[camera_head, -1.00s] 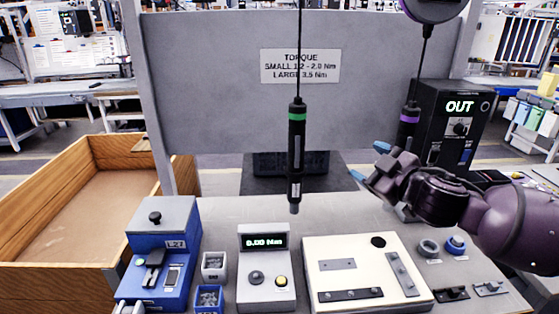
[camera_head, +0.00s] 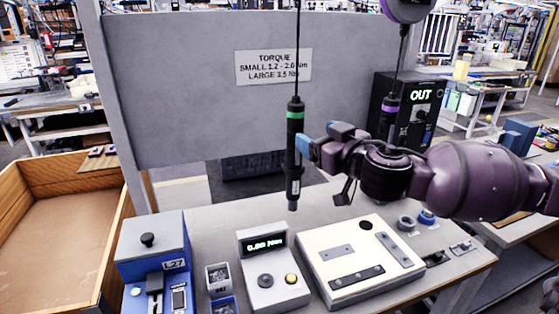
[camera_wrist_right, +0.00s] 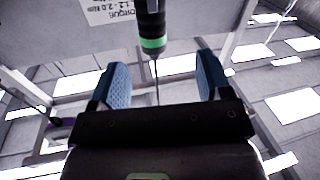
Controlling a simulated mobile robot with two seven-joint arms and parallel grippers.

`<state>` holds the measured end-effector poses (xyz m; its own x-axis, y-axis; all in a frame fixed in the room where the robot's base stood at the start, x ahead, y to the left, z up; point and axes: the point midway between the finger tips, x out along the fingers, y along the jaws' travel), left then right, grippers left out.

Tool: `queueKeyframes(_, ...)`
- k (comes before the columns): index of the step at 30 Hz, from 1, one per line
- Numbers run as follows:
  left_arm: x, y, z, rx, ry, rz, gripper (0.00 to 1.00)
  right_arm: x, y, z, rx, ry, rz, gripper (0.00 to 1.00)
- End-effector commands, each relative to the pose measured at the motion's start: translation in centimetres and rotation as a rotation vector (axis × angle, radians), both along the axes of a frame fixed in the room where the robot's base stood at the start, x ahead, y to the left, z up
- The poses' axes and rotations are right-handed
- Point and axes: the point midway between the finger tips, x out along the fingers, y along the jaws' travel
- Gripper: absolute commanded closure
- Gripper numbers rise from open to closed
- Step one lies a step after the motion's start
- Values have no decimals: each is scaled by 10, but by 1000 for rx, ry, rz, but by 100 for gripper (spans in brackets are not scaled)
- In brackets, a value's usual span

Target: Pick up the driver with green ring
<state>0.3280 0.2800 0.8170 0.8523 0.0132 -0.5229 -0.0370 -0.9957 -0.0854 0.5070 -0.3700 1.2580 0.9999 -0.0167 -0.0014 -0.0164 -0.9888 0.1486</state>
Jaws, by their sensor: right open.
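The driver with the green ring (camera_head: 294,150) is black and hangs upright on a cable above the table. My right gripper (camera_head: 305,144) is at its right side in the head view, with blue fingertips close to the body just below the green ring. In the right wrist view my right gripper (camera_wrist_right: 162,66) is open and empty. There the driver (camera_wrist_right: 152,28) lines up with the gap between the fingers, its ring (camera_wrist_right: 153,43) near fingertip height in the picture. I cannot tell whether the driver is between the fingers. My left gripper is not in view.
A driver with a purple ring (camera_head: 389,115) hangs behind my right arm, before a black OUT box (camera_head: 418,98). A torque meter (camera_head: 272,280), cream fixture (camera_head: 350,285) and blue device (camera_head: 155,250) stand on the table. A grey panel (camera_head: 200,95) stands behind.

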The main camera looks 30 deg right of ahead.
Motion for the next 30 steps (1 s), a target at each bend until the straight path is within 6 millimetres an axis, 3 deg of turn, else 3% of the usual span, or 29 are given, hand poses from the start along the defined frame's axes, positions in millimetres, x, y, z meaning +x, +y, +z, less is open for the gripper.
queueKeyframes(7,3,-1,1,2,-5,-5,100,2,-4,0,145,-5,-24,29)
queueKeyframes(22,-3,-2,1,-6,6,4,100,47,-6,1,148,-7,-23,29)
queueKeyframes(30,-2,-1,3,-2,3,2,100,57,-6,0,146,-4,-23,29)
